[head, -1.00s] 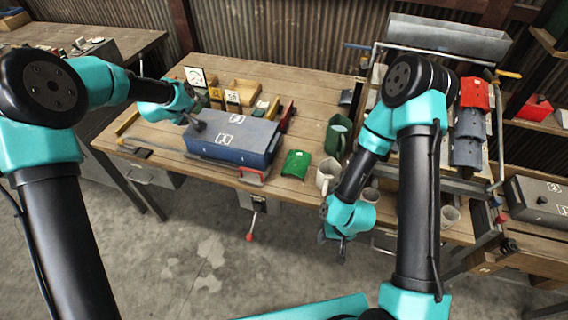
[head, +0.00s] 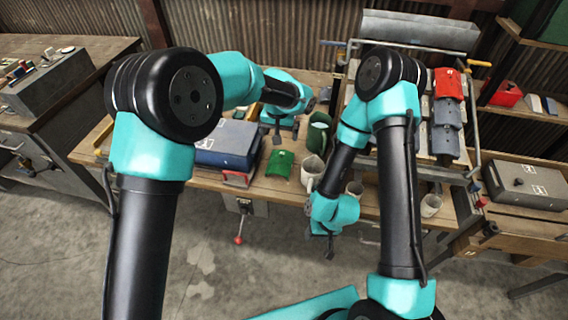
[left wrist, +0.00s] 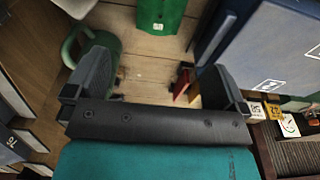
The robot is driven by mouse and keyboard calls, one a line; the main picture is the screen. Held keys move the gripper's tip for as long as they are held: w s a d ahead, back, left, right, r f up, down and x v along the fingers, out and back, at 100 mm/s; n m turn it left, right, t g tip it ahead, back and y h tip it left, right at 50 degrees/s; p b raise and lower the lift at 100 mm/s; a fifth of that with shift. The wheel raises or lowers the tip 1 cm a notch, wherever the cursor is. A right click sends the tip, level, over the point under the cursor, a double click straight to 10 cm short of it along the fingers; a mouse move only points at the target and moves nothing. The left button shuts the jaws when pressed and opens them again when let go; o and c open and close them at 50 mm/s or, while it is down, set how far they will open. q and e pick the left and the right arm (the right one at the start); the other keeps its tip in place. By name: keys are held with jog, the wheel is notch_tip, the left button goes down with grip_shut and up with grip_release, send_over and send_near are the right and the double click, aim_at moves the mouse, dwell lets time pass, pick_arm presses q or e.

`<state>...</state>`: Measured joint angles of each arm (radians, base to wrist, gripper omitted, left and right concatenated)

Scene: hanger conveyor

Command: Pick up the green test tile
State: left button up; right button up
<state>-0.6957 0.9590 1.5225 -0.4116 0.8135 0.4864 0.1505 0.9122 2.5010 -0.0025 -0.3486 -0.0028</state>
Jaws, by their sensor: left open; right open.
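The green test tile (head: 281,163) lies on the wooden bench, right of the blue-grey box (head: 226,142). It also shows at the top of the left wrist view (left wrist: 160,15), past the fingertips and partly cut off by the frame. My left gripper (head: 286,131) is open and empty, pointing down behind the tile, between the box and the green can. In the left wrist view, bare wood shows between its open fingers (left wrist: 158,80). My right gripper (head: 323,248) is open and empty, in front of the bench's front edge.
Red and yellow pieces (left wrist: 184,82) lie by the box. A rack with red and grey tiles (head: 449,82) stands at the right.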

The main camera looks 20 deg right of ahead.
pick_arm(q)
jog(key=shift+a, duration=0.1)
send_near(280, 161)
jog(key=f, duration=0.5)
jog(key=shift+w+d+f, duration=0.15)
jog(key=shift+w+d, duration=0.1)
jog(key=shift+w, duration=0.05)
jog(key=shift+w+f, duration=0.15)
jog(key=shift+f, duration=1.15)
jog(key=shift+w+f, duration=0.15)
jog(key=shift+f, duration=1.15)
jog(key=c, duration=0.7)
